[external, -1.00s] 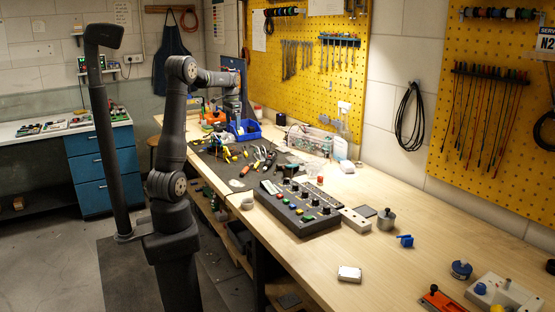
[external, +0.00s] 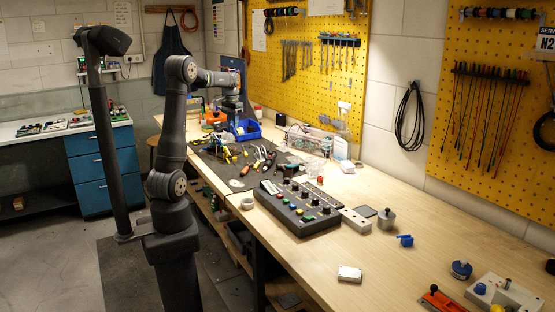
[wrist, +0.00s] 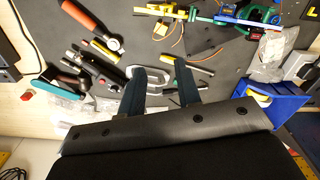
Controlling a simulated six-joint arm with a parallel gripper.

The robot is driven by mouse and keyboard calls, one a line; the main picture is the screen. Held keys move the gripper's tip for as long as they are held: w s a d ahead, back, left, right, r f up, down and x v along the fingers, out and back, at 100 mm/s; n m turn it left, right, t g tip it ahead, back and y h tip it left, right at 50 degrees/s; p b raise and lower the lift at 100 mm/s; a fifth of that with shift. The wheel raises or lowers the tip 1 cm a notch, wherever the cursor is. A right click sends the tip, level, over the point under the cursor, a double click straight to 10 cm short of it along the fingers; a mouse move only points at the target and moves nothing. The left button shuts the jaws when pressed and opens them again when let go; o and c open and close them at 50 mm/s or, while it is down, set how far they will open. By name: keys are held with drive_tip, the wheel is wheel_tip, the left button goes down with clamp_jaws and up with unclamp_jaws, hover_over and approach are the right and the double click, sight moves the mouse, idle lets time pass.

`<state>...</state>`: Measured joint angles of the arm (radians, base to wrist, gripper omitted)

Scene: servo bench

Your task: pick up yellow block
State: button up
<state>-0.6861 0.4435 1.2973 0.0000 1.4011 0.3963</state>
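I cannot single out the yellow block with certainty. In the wrist view a yellow piece (wrist: 262,97) shows partly inside a blue bin (wrist: 272,110), whose wall hides some of it. A cluster of yellow parts (wrist: 172,11) lies at the top centre, and a thin yellow tool handle (wrist: 166,60) lies near the fingertips. My gripper (wrist: 160,68) is open, its two dark fingers apart with nothing held between them. In the external view my gripper (external: 234,110) hangs over the far part of the bench beside the blue bin (external: 245,130); its fingers are small there.
A dark mat (wrist: 215,62) holds several tools, including an orange-handled one (wrist: 83,17) and a grey shackle (wrist: 153,80). A control box with coloured buttons (external: 300,206) stands nearer on the bench.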

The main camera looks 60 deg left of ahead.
drive_tip(key=n, duration=1)
hover_over(235, 158)
drive_tip(key=f, duration=1.2)
drive_tip(key=shift+s+f, duration=0.1)
drive_tip(key=shift+s, duration=0.1)
drive_tip(key=shift+w+a+f, duration=0.15)
drive_tip(key=shift+a+f, duration=0.05)
drive_tip(key=shift+f, duration=1.15)
drive_tip(key=shift+w+a+f, duration=0.1)
drive_tip(key=shift+a+f, duration=0.05)
drive_tip(key=shift+f, duration=1.2)
clamp_jaws()
